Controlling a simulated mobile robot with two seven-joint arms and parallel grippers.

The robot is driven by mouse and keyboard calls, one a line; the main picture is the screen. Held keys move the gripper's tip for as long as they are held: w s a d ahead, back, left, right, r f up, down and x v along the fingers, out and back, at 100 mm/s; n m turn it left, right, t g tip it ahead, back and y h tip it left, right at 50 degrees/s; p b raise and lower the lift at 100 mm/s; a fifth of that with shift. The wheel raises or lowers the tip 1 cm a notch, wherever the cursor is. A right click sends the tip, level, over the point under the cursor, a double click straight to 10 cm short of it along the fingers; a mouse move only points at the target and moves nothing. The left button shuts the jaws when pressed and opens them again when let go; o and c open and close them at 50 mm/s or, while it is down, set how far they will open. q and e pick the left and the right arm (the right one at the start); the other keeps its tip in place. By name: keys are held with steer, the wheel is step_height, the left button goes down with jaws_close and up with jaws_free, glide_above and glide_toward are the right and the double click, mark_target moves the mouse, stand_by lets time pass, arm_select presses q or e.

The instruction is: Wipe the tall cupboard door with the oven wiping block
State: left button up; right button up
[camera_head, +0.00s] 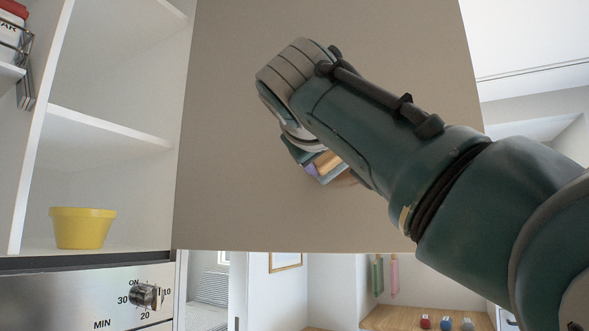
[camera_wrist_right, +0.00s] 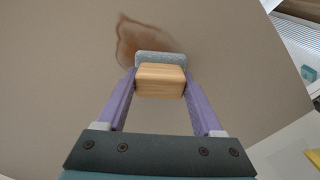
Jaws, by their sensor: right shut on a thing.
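The tall cupboard door (camera_head: 230,150) is a flat tan panel filling the middle of the head view. It also fills most of the right wrist view (camera_wrist_right: 50,80). My right gripper (camera_wrist_right: 160,80) is shut on the wiping block (camera_wrist_right: 161,80), a wooden block with a grey-blue pad, held between two purple fingers. The pad faces the door, at or very near its surface; I cannot tell if it touches. A brown stain (camera_wrist_right: 132,38) shows on the door, partly hidden behind the pad. In the head view my right arm hides most of the gripper and block. My left gripper is not in view.
White open shelves (camera_head: 100,126) stand left of the door, with a yellow pot (camera_head: 82,228) on the lower one. Below is a steel panel with a timer knob (camera_head: 147,295). Small coloured balls (camera_head: 446,323) rest on a wooden surface at lower right.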

steer(key=a+p, duration=0.1)
steer(key=a, duration=0.1)
steer(key=w+a+p, duration=0.1)
steer(key=shift+w+a, duration=0.1)
steer(key=shift+a, duration=0.25)
steer(key=shift+d+f+b, duration=0.15)
steer(key=shift+d+b, duration=0.2)
steer(key=shift+d, duration=0.1)
steer(key=shift+s+d+b, duration=0.3)
steer(key=shift+d+b, duration=0.05)
steer(key=shift+d, duration=0.4)
steer(key=shift+s+d+b, duration=0.3)
steer(key=shift+d+b, duration=0.1)
steer(key=shift+d, duration=0.4)
steer(key=shift+s+d+b, duration=0.3)
steer(key=shift+d+b, duration=0.05)
steer(key=shift+d, duration=0.4)
steer(key=shift+s+d+b, duration=0.6)
steer(key=shift+s+d, duration=0.3)
steer(key=shift+d, duration=2.15)
steer(key=shift+w+a+f+p, duration=0.1)
steer(key=shift+w+a+p, duration=0.15)
steer(key=shift+a, duration=0.45)
steer(key=shift+w+a+p, duration=0.2)
steer(key=shift+a+p, duration=0.1)
steer(key=shift+a, duration=0.35)
steer(key=shift+w+a+f+p, duration=0.1)
steer(key=shift+w+a+p, duration=0.15)
steer(key=shift+a, duration=0.45)
